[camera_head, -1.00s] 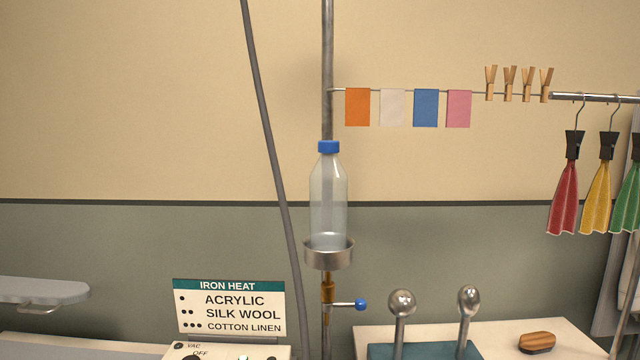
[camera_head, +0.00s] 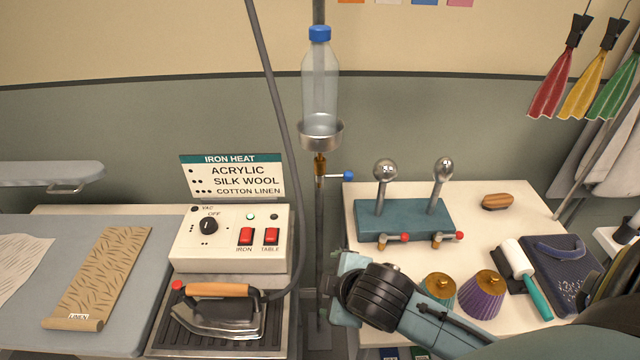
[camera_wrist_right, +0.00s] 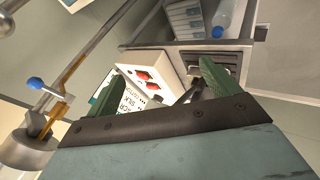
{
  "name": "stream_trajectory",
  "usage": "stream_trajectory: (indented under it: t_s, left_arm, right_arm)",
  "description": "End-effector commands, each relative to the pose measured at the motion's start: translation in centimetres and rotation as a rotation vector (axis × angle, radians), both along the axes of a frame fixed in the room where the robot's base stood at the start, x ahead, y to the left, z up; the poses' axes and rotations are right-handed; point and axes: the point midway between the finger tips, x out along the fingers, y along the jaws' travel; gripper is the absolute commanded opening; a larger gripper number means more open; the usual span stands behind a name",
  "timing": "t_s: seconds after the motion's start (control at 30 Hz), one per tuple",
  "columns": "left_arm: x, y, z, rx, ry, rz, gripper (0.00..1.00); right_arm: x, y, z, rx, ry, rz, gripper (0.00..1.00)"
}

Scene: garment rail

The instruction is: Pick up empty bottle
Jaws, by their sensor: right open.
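A clear, empty-looking bottle with a blue cap (camera_head: 320,85) stands upright in a round metal cup (camera_head: 320,136) on a vertical pole. The cup shows at the lower left of the right wrist view (camera_wrist_right: 25,150). My right gripper (camera_head: 345,285) is below and slightly right of the cup in the head view, apart from the bottle. Its two green fingers (camera_wrist_right: 163,70) are spread with nothing between them. In the wrist view another clear bottle (camera_wrist_right: 222,18) lies or stands by a low shelf; its contents cannot be told. My left gripper is out of view.
A grey hose (camera_head: 275,110) hangs just left of the pole. A blue-knobbed valve (camera_head: 347,176) sticks out below the cup. The iron (camera_head: 222,312) and control box (camera_head: 230,235) are at left; a ball-topped stand (camera_head: 405,218) and purple cone (camera_head: 482,295) are at right.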

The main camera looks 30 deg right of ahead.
Motion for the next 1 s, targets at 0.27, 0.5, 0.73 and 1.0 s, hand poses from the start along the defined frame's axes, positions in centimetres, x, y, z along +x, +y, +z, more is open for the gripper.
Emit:
stream_trajectory:
  t_s: [0.27, 0.5, 0.73, 1.0]
  left_arm:
    - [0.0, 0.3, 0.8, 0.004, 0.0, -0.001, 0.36]
    - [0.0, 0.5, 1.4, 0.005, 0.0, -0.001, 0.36]
    - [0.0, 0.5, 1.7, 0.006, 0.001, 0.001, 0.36]
    - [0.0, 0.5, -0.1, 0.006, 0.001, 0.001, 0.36]
  right_arm:
    - [8.2, -2.4, 13.5, -0.751, -0.346, 0.567, 0.88]
    - [10.2, -6.3, 24.1, -1.517, -0.425, 0.863, 0.88]
    - [9.8, -9.3, 29.3, -1.941, -0.345, 0.95, 0.88]
    - [10.6, -10.0, 29.8, -2.028, -0.315, 0.956, 0.88]
